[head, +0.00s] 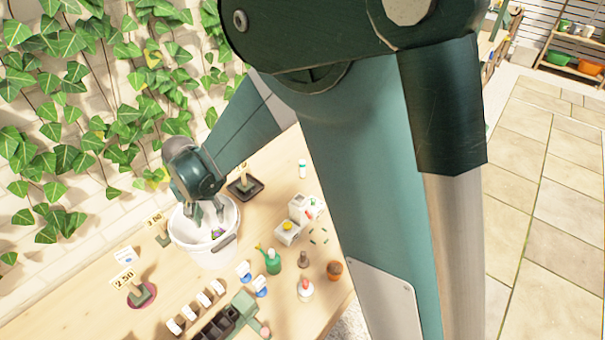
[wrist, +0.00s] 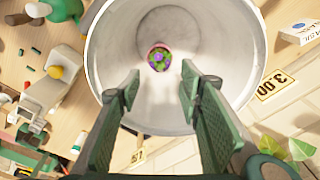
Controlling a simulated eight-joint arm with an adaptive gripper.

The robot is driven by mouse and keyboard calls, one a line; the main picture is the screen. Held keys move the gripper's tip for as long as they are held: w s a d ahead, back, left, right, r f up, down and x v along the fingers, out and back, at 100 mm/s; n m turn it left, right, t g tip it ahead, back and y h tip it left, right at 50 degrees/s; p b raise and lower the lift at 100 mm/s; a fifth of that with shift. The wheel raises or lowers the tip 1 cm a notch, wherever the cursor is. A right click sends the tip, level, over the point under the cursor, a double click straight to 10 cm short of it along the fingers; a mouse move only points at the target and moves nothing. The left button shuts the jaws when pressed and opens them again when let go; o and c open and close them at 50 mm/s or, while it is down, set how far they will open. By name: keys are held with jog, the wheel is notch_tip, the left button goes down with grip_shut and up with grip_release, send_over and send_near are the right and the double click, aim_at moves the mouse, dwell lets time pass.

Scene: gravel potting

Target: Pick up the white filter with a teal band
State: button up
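A small upright white cylinder with a teal band (head: 302,168), which looks like the filter, stands on the wooden table right of the bucket in the head view. In the wrist view, a white piece with a teal part (wrist: 79,141) at the lower left looks like the same filter. My gripper (head: 208,212) points down into the mouth of the white bucket, away from the filter. In the wrist view, my gripper (wrist: 160,78) has its two fingers apart with nothing between them.
The white bucket (head: 205,250) holds a small round item with green and purple (wrist: 159,58). A dark square tray with a post (head: 245,187) stands behind it. A white device (head: 290,232), a green bottle (head: 272,262) and price signs (head: 123,278) stand around the bucket.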

notch_tip(320, 180, up, 9)
jog(key=m+g, duration=0.1)
jog(key=m, duration=1.1)
send_over(303, 161)
notch_tip(303, 161, down, 13)
jog(key=shift+s+r+b, duration=0.1)
jog(key=shift+b, duration=0.35)
jog(key=shift+f, duration=0.45)
jog(key=shift+f, duration=0.1)
jog(key=shift+f, duration=1.2)
jog(key=shift+f, duration=0.1)
